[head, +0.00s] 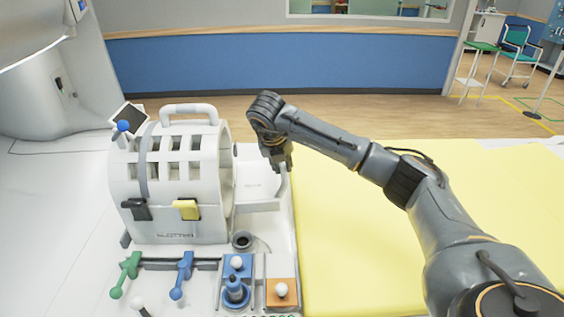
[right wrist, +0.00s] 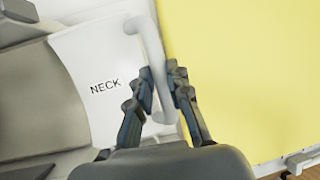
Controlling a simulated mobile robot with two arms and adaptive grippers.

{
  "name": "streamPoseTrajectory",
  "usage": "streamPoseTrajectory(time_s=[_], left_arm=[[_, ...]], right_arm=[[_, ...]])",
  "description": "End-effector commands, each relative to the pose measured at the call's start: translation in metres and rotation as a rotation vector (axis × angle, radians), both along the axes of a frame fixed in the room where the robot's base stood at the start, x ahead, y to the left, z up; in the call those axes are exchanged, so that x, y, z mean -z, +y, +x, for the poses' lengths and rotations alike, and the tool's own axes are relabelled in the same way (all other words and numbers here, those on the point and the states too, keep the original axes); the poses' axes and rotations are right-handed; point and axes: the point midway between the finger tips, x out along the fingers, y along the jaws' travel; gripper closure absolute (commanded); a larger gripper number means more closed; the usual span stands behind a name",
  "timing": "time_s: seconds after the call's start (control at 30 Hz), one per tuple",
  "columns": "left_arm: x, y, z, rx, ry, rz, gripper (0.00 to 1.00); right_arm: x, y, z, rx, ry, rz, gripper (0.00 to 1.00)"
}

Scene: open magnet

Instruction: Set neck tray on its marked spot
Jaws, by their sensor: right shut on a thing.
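The neck tray (head: 254,184) is a white plate beside the open right end of the head coil. In the right wrist view the neck tray (right wrist: 85,60) shows the word NECK and a white bar handle (right wrist: 152,45) along its right side. My right gripper (head: 282,163) is over that handle. In the right wrist view the fingers of my right gripper (right wrist: 160,90) are shut around the handle. I cannot tell whether the tray rests on the surface below or hangs just above it. No marked spot is clearly visible. My left gripper is out of view.
The white head coil (head: 180,215) stands left of the tray. Green and blue levers (head: 183,272), a blue knob block (head: 237,268) and an orange block (head: 281,294) sit in front. A yellow mattress (head: 370,230) lies to the right, and the scanner (head: 50,90) stands far left.

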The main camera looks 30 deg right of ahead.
Motion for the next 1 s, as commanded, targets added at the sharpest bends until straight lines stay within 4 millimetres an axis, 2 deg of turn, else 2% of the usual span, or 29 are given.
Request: streamPoseTrajectory(time_s=[0.1, 0.37, 0.6, 1.0], left_arm=[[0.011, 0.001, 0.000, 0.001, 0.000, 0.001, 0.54], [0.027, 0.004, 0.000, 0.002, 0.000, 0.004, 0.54], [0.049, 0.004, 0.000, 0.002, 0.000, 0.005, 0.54], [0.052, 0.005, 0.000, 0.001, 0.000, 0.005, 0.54]], right_arm=[[0.017, 0.000, 0.001, 0.000, -0.002, 0.000, 1.00], [0.047, 0.000, 0.001, 0.000, -0.004, 0.001, 1.00], [0.072, 0.000, 0.001, 0.000, -0.004, 0.001, 1.00], [0.078, 0.000, 0.001, 0.000, -0.004, 0.001, 1.00]])
